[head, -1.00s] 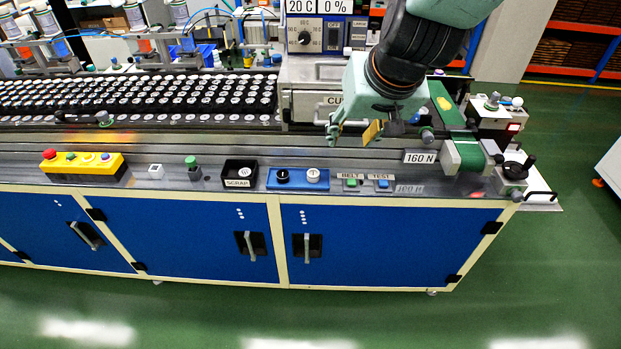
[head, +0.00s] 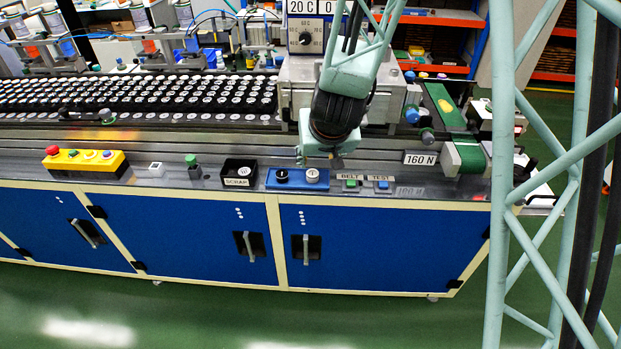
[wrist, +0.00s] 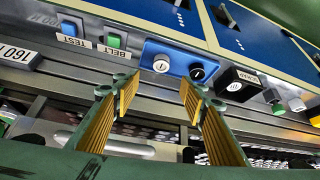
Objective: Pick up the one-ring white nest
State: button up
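The blue tray (head: 297,186) on the front ledge holds a white nest (head: 312,175) on its right and a black nest (head: 283,175) on its left. In the wrist view the white nest (wrist: 161,63) is left of the black nest (wrist: 198,74). The ring marks are too small to count. My gripper (head: 318,161) is just above and behind the tray in the head view, near the white nest. In the wrist view my gripper (wrist: 158,90) is open and empty, its yellow-padded fingers apart, with the white nest beyond the gap.
A black SCRAP box (head: 239,170) with pale discs inside stands left of the tray. The BELT button (head: 351,184) and TEST button (head: 382,184) are to its right. A machine housing (head: 300,80) stands close behind my gripper. The 160 N sign (head: 420,159) is further right.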

jog(key=shift+w+a+f, duration=0.1)
jog(key=shift+f, duration=0.15)
jog(key=shift+f, duration=0.1)
jog(key=b, duration=0.3)
send_near(313, 173)
jog(key=shift+x, duration=1.8)
jog(key=shift+b+x, duration=0.55)
jog(key=shift+x, duration=2.1)
jog(key=shift+a, duration=0.1)
jog(key=shift+c, duration=0.6)
jog(key=c, duration=0.8)
